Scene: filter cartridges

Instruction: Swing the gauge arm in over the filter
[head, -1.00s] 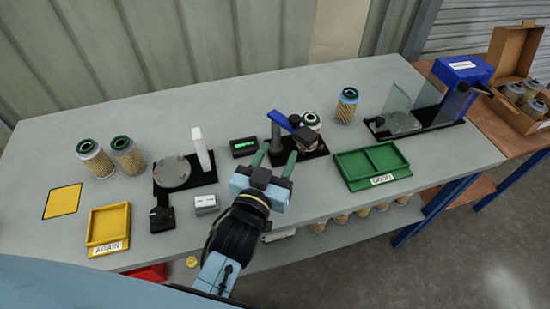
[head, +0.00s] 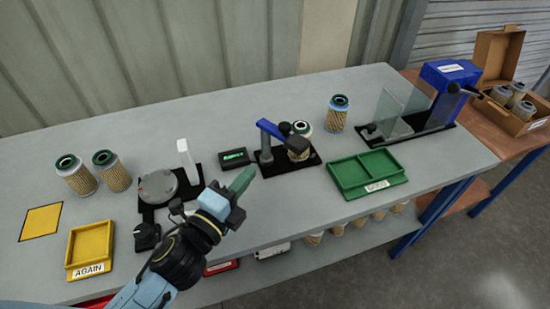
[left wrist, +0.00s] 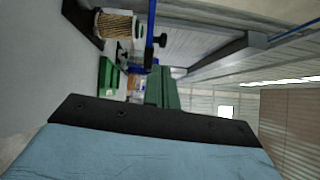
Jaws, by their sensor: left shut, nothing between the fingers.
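I cannot tell exact contact. The filter also shows in the left wrist view (left wrist: 117,25), with the blue bar (left wrist: 151,30) beside it. My left gripper (head: 243,180) is shut and empty, its green fingers apart from the gauge, to its front left. My right gripper is not in view.
A green tray (head: 341,174) stands right of the gauge, and a small black display (head: 233,158) left of it. A turntable fixture (head: 158,187) is near my left gripper. A yellow AGAIN tray (head: 106,236) is at front left. Another filter (head: 338,112) stands behind.

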